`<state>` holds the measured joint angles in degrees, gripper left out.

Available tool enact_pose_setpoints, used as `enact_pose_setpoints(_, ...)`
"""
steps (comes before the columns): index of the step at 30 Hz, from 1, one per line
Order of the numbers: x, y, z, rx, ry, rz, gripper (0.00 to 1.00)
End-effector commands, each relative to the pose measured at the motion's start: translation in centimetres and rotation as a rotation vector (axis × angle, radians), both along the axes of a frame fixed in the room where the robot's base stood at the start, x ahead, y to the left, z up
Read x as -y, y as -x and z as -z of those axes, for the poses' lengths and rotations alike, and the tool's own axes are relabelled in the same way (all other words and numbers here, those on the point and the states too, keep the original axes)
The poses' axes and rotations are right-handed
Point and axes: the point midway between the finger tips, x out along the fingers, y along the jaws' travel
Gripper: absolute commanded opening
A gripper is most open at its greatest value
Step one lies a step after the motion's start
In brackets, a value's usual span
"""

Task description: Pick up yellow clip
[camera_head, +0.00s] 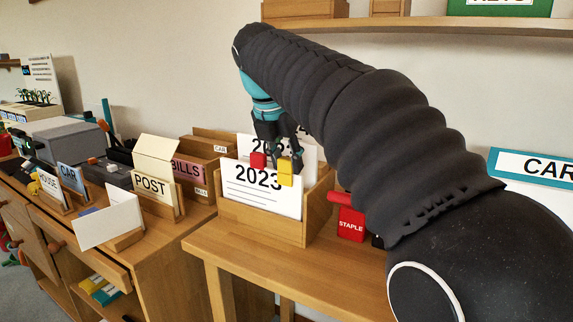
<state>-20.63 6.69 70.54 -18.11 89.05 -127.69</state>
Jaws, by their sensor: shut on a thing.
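The yellow clip (285,177) is at the top edge of the front white card marked 2023 (255,190), on its right part. My gripper (281,157) reaches down from above, with its fingertips at the yellow clip. It is shut on the clip. The clip still overlaps the card in the picture; I cannot tell whether it touches it. A red clip (258,160) sits on the same card's top edge, just to the left of the yellow one and close to my gripper.
The cards stand in a wooden box (262,228) on a wooden table. A red stapler box (351,224) stands right of it. Wooden letter holders marked POST (152,186) and BILLS (188,171) stand to the left. A shelf (430,25) runs above along the wall.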

Motion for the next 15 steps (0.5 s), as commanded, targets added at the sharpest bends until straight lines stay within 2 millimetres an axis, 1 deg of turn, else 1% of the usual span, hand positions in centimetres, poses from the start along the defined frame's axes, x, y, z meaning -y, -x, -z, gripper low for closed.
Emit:
enact_pose_setpoints(2,-0.1,-0.1,0.2,-0.006,0.0,-0.001,0.13)
enact_pose_setpoints(5,-0.1,-0.1,-0.4,-0.005,0.0,-0.001,0.13)
enact_pose_setpoints(8,-0.1,-0.1,-1.5,-0.003,0.0,-0.001,0.13)
enact_pose_setpoints(13,-0.1,-0.1,-4.3,-0.001,-0.001,0.0,0.13)
enact_pose_setpoints(15,1.2,0.4,-4.8,-0.001,0.0,0.004,0.13)
